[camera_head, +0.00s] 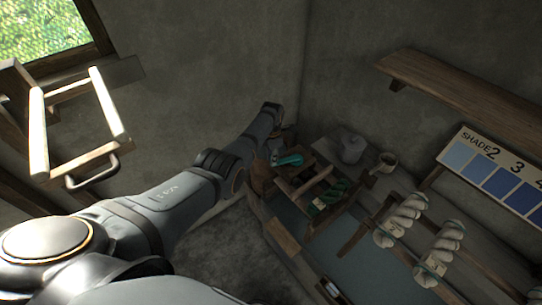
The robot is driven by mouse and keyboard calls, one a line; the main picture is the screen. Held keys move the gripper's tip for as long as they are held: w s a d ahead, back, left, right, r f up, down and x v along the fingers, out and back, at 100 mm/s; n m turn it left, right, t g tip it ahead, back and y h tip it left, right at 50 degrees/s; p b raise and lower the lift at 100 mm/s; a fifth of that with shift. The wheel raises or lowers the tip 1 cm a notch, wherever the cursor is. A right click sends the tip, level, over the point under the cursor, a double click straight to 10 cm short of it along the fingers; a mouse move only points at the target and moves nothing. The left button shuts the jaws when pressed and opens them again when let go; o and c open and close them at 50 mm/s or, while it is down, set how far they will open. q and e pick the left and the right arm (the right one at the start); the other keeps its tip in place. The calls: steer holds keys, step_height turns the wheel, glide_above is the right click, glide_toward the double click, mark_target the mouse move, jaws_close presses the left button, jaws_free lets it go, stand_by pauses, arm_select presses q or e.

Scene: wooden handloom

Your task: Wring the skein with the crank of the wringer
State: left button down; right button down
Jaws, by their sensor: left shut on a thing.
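The wringer (296,183) is a small wooden frame near the far end of a trough, in the middle of the camera_head view. A dark green skein (330,196) lies across its near right side. My left arm reaches in from the lower left, and its gripper (284,146) is at the far left end of the wringer, beside a small teal piece (290,160). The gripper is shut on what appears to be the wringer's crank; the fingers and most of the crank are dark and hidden. My right gripper is not in view.
A grey jug (351,149) and a cup (386,162) stand behind the wringer. Two pale twisted skeins (400,220) (441,252) are at the right, below a blue shade board (494,178) and a wall shelf (465,107). A wooden frame (78,125) stands at the upper left.

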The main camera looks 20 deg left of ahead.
arm_select(q)
steer(key=shift+s+d, duration=0.45)
steer(key=shift+d, duration=0.25)
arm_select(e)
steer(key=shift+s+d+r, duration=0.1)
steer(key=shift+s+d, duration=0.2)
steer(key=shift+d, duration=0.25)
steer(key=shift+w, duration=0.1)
arm_select(q)
steer(key=c, duration=1.2)
jaws_free()
steer(key=shift+w+d, duration=0.1)
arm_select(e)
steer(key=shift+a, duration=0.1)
arm_select(q)
steer(key=shift+r, duration=0.2)
steer(key=shift+a+r, duration=0.2)
steer(key=shift+r, duration=0.15)
step_height(320, 180, up, 11)
steer(key=shift+d, duration=0.15)
steer(key=shift+f, duration=0.1)
